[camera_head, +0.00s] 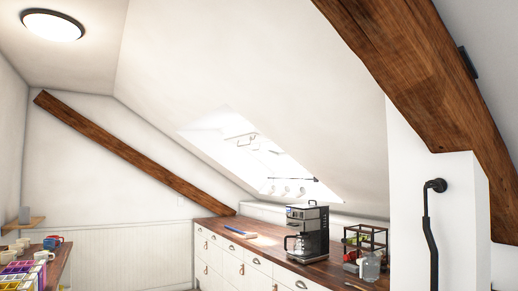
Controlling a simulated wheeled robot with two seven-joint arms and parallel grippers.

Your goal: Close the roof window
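The roof window (262,158) is set in the white sloping ceiling above the counter, in the middle of the view. Its opening is very bright and washed out. A pale handle-like bar (240,138) shows in its upper part, and a thin dark bar (292,179) lies near its lower edge. The glare makes it hard to tell how far the sash stands from its frame. Neither of my grippers is in view.
A wooden-topped counter (213,223) with white drawers runs below the window. A coffee maker (316,235) and a dark rack (370,238) stand on it. A thick beam (420,70) and a black handrail (429,235) are at right. Cups crowd a left table (60,262).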

